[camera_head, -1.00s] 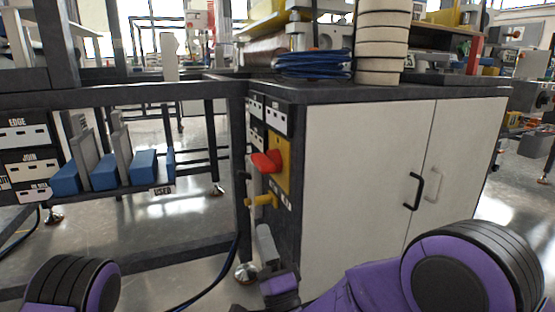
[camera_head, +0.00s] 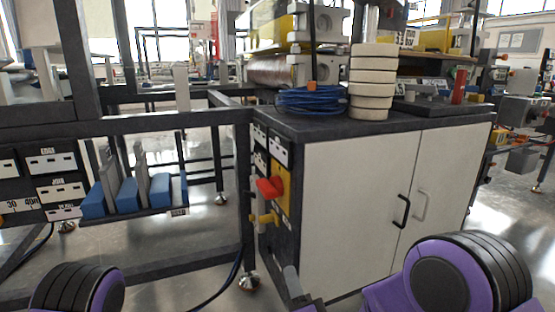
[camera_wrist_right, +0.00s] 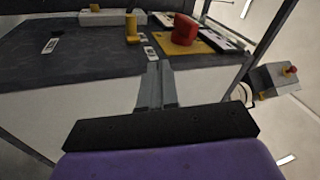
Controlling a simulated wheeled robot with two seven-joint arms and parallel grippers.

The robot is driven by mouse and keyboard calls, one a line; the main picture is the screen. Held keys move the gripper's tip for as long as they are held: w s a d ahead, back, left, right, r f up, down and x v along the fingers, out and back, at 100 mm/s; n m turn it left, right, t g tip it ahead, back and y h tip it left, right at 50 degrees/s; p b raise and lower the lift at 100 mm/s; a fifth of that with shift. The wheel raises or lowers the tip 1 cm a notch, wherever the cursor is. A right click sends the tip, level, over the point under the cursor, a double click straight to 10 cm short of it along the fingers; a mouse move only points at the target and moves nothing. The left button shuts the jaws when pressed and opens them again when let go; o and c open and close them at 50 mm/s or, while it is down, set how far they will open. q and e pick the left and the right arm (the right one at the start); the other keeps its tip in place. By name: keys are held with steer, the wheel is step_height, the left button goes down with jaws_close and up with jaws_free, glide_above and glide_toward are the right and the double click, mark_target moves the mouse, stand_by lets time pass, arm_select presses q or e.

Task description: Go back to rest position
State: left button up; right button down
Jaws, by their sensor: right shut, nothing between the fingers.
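My right gripper (camera_head: 291,280) shows at the bottom centre of the head view, below the switch panel on the cabinet's side. Its fingers are together and empty. In the right wrist view the closed fingers (camera_wrist_right: 155,86) point toward the panel and are apart from the switch. The red rotary switch (camera_head: 270,188) sits on a yellow plate (camera_head: 284,190); the red knob (camera_wrist_right: 185,28) also shows in the right wrist view. My left gripper is out of view; only a purple and black joint of my left arm shows at the lower left.
The white cabinet (camera_head: 350,210) with a dark top stands close at centre right. A blue cable coil (camera_head: 309,101) and stacked cream rings (camera_head: 371,82) lie on it. A dark frame with blue blocks (camera_head: 128,195) is at left. Open floor (camera_head: 190,250) shows between.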

steer(key=s+d+n+g+h+p, duration=0.1)
steer(key=s+d+g+h+p, duration=0.3)
steer(key=d+p, duration=0.45)
steer(key=s+d+n+g+h+p, duration=0.2)
steer(key=s+d+g+p, duration=0.3)
steer(key=p, duration=0.6)
arm_select(q)
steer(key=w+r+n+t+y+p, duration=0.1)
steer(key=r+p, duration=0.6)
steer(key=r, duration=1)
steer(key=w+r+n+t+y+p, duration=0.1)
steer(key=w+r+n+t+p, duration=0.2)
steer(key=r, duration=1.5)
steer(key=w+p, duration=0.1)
steer(key=p, duration=0.3)
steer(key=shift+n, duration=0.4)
arm_select(e)
steer(key=s+d+r+n+g+h, duration=0.1)
steer(key=s+d+g, duration=0.3)
steer(key=s, duration=0.8)
steer(key=s+d+r+g+h, duration=0.2)
steer(key=s+d+g, duration=0.2)
steer(key=s+d, duration=0.5)
steer(key=s, duration=0.3)
steer(key=shift+s+d+r+n+h, duration=0.2)
steer(key=shift+s+r+n+h, duration=0.05)
steer(key=shift+r+n+h, duration=0.15)
